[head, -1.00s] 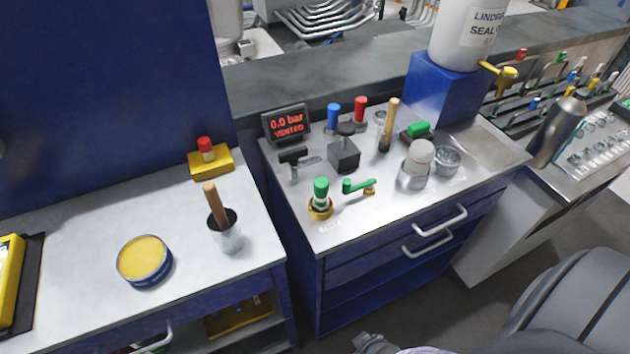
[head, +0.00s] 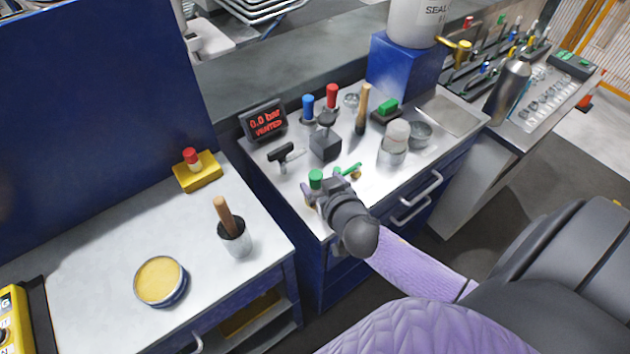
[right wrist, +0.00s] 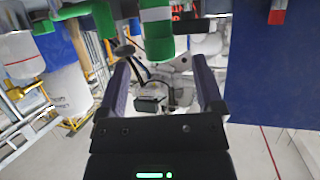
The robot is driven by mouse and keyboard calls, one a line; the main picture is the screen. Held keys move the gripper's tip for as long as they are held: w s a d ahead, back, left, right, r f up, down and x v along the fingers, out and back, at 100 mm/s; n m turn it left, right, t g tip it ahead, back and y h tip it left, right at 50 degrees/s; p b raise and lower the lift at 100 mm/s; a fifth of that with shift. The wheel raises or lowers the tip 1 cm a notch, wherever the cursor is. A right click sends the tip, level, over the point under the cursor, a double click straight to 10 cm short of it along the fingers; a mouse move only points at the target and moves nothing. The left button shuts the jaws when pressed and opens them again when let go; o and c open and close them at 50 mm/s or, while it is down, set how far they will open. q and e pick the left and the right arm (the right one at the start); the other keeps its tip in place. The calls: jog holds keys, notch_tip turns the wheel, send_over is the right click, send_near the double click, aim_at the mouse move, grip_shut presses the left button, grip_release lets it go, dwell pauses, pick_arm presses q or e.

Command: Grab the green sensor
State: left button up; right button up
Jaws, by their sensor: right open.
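The green sensor (head: 315,179) stands near the front left corner of the middle bench top. In the head view only its green cap shows; my right gripper hides its lower part. My right gripper (head: 322,190) is just in front of it. The right wrist view looks upside down; in it the green sensor (right wrist: 158,46), with a white band, hangs ahead of the two parted fingers (right wrist: 164,62), roughly in line with the gap. The gripper is open, with nothing between its fingers. My left gripper is not in view.
A green lever (head: 348,169) sits close beside the sensor, also seen in the right wrist view (right wrist: 86,12).

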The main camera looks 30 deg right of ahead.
aim_at(313, 173)
jog(key=b+x, duration=0.1)
jog(key=x, duration=0.5)
jog(key=shift+a+f, duration=0.1)
jog(key=shift+s, duration=0.15)
grip_shut()
